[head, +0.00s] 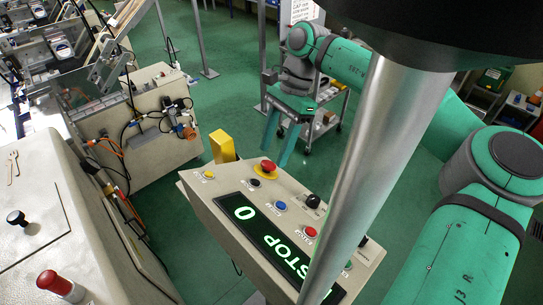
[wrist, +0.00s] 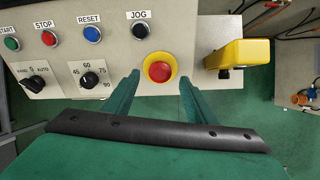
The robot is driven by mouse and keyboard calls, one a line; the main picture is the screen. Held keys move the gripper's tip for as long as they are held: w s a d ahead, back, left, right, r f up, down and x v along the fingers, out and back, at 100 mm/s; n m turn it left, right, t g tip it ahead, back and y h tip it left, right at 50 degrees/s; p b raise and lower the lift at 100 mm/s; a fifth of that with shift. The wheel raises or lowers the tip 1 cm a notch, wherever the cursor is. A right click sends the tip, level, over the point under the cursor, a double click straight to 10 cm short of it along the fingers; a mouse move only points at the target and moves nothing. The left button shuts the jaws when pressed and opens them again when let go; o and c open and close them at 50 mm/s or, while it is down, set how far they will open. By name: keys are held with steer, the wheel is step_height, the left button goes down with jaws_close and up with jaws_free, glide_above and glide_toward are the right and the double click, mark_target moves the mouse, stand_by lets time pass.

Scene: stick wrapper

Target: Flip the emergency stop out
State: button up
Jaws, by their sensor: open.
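The emergency stop is a red mushroom button on a yellow ring. It sits near the far corner of the beige control panel (head: 235,195) in the head view, where the emergency stop (head: 268,166) shows just below my gripper. In the wrist view the emergency stop (wrist: 159,70) lies between and ahead of the two green fingers. My gripper (head: 281,150) is open and empty; in the wrist view my gripper (wrist: 160,82) has one finger to each side of the button. I cannot tell whether the fingers touch it.
Beside the emergency stop, the panel carries a black JOG button (wrist: 141,31), a blue RESET button (wrist: 92,34), a red STOP button (wrist: 48,38) and rotary knobs (wrist: 91,79). A yellow box (wrist: 238,53) sticks out at the panel's edge.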

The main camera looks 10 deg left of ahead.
mark_target(270, 163)
steer(key=shift+x, duration=1.5)
jaws_close()
steer(key=shift+w+d+r, duration=0.15)
steer(key=shift+w+r, duration=0.15)
steer(key=shift+r, duration=0.35)
jaws_free()
steer(key=shift+r, duration=0.1)
steer(key=v, duration=1)
steer(key=shift+r, duration=0.25)
